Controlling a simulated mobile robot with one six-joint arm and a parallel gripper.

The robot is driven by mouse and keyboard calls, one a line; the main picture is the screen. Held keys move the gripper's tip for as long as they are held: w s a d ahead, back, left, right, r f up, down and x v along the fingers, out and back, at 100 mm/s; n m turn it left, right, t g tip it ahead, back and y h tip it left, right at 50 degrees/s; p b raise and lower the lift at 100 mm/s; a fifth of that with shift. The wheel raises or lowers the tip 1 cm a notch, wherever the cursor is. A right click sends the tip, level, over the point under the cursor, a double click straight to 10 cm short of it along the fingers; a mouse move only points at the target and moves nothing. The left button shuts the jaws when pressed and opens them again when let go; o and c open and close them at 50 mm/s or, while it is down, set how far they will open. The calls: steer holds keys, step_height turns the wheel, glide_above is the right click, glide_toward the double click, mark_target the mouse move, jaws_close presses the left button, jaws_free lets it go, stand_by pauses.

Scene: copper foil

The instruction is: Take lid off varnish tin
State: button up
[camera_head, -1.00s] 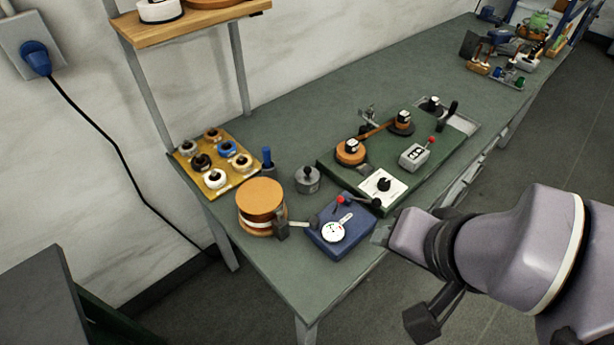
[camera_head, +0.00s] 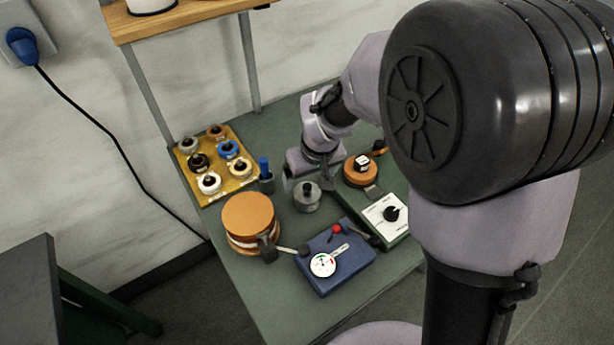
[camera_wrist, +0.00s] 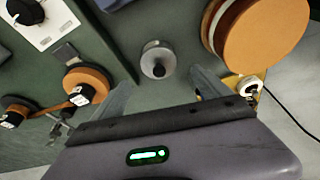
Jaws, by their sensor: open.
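The varnish tin (camera_head: 307,200) is a small grey round tin standing on the green bench. Its lid (camera_head: 307,188) is on it and has a dark knob on top. In the wrist view the tin (camera_wrist: 158,48) and its knob (camera_wrist: 157,70) are seen from above. My gripper (camera_wrist: 160,82) is open, its two grey fingers spread to either side of the knob in that picture, with nothing between them. In the head view my gripper (camera_head: 304,170) is just behind the tin and partly hidden. I cannot tell its exact height over the lid.
A copper-topped round stack (camera_head: 248,214) stands left of the tin. A blue box with a gauge (camera_head: 335,260) is in front. A yellow tray of spools (camera_head: 216,192) and a blue-topped holder (camera_head: 266,178) are behind left. A green-based winding machine (camera_head: 396,242) stands to the right.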

mark_target(308, 188)
steer(key=b+x, duration=0.2)
steer(key=x, duration=0.3)
steer(key=shift+s+f+b, duration=0.15)
steer(key=shift+f+b, duration=0.1)
steer(key=shift+b, duration=0.1)
steer(key=shift+f, duration=0.2)
steer(key=shift+r, duration=0.2)
steer(key=shift+c, duration=0.7)
steer(key=c, duration=1.3)
